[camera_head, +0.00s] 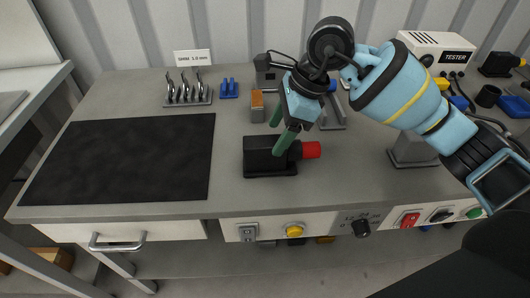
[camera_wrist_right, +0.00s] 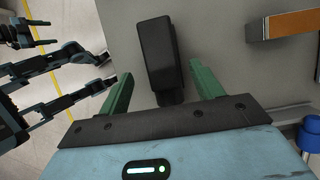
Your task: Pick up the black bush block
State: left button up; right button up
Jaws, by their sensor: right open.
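The black bush block appears to be the black block (camera_head: 264,157) at the front middle of the grey bench, with a red cylindrical end on its right. My right gripper (camera_head: 281,128) is just above and behind it, with green fingers apart and one fingertip overlapping the block in the head view. In the right wrist view, the black block (camera_wrist_right: 157,52) lies beyond the open fingers (camera_wrist_right: 162,80), in line with the space between them. My left gripper is not clearly in view.
An orange-topped grey block (camera_head: 257,106) stands close behind; it also shows in the right wrist view (camera_wrist_right: 290,24). A rack of upright plates (camera_head: 187,92) and a small blue part (camera_head: 229,89) are at the back. A dark mat (camera_head: 125,158) lies clear at left. A tester (camera_head: 436,48) stands back right.

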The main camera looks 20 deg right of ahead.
aim_at(264, 152)
jog(key=shift+x, duration=3.9)
jog(key=shift+w, duration=0.15)
jog(key=shift+c, duration=0.4)
jog(key=c, duration=1)
jog(key=shift+r, duration=0.1)
jog(key=shift+c, duration=0.4)
jog(key=shift+r, duration=0.1)
